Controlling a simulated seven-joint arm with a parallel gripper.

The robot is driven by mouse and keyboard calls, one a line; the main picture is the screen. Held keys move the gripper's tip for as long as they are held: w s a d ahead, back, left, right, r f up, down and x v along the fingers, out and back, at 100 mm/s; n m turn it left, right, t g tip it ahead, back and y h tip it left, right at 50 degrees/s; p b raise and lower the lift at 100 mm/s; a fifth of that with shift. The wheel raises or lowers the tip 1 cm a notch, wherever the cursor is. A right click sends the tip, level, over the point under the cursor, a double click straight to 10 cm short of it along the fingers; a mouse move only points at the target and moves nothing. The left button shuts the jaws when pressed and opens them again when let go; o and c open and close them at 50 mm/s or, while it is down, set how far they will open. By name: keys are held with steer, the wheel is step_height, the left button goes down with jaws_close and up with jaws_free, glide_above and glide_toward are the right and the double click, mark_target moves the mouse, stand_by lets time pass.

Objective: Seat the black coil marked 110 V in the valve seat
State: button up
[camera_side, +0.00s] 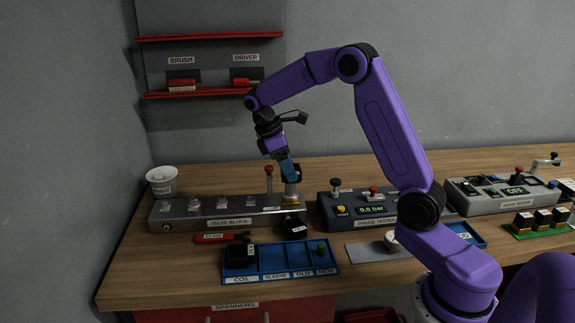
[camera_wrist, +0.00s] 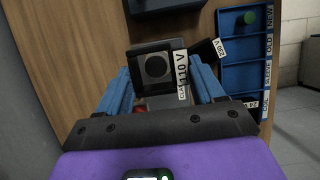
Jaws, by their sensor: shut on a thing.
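My gripper (camera_side: 289,174) is shut on the black coil marked 110 V (camera_wrist: 155,66), whose white label and round centre face the wrist camera between the blue fingers. In the side view the coil (camera_side: 298,173) shows partly behind the fingers, over the right end of the valve block (camera_side: 230,211). I cannot tell whether the coil touches this fitting. A second black coil (camera_side: 294,228), its label reading like 230 V, lies in front of the block; it also shows in the wrist view (camera_wrist: 205,52).
A blue tray (camera_side: 282,271) holds a black coil (camera_side: 240,256) at left and a green part (camera_side: 321,248) at right. A red-handled tool (camera_side: 214,238) lies behind it. A red-topped lever (camera_side: 269,182) stands close left of my gripper, the gauge tester (camera_side: 360,209) close right.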

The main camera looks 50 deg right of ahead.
steer(key=shift+f, duration=0.35)
stand_by(0.3)
steer(key=shift+f, duration=0.8)
steer(key=shift+f, duration=0.1)
steer(key=shift+f, duration=0.7)
steer(key=shift+f, duration=0.45)
stand_by(0.5)
steer(key=o, duration=1.2)
steer(key=shift+o, duration=0.2)
